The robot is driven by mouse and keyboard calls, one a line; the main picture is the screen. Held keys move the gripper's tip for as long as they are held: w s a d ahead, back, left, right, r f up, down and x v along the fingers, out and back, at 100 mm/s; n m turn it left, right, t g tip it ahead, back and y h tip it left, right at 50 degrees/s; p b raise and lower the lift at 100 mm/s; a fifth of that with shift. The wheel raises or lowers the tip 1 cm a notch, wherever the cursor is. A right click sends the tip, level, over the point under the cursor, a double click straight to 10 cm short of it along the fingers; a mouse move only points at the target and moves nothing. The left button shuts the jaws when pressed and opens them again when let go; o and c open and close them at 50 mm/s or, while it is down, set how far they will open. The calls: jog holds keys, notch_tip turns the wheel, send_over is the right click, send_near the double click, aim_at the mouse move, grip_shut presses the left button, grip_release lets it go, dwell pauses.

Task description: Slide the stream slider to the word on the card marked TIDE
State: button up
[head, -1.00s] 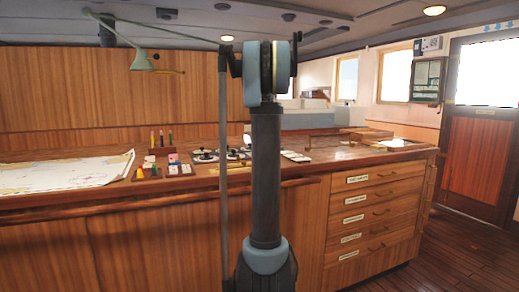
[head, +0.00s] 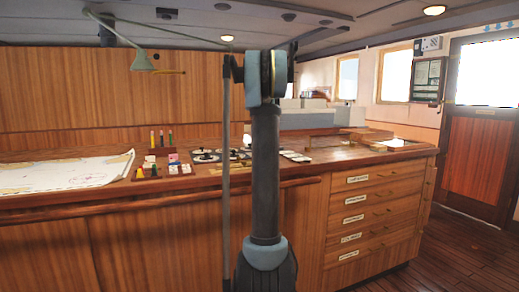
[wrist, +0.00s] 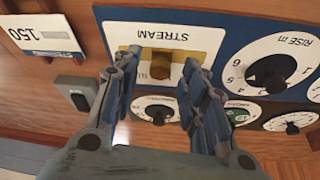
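The stream slider is on a white plate marked STREAM (wrist: 128,33), seen upside down in the wrist view. It has a yellow strip (wrist: 205,42) and a dark knob (wrist: 161,62). Part of a word shows beside the knob, but the fingers and knob hide the rest. My gripper (wrist: 161,65) is open, with one finger on each side of the knob and a gap visible around it. In the head view my arm hides the gripper and part of the instrument panel (head: 205,156). I cannot make out a card marked TIDE.
A RISE m dial (wrist: 270,73) and smaller dials sit close to the slider. A white card marked 150 (wrist: 40,35) lies at the left of the wrist view. The counter also holds a chart (head: 70,172) and a small rack (head: 165,171) with coloured pieces.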

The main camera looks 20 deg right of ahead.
grip_shut()
jog(key=shift+w+d, duration=0.15)
jog(key=shift+d, duration=1.6)
grip_release()
jog(key=v, duration=1.1)
jog(key=shift+r, duration=0.4)
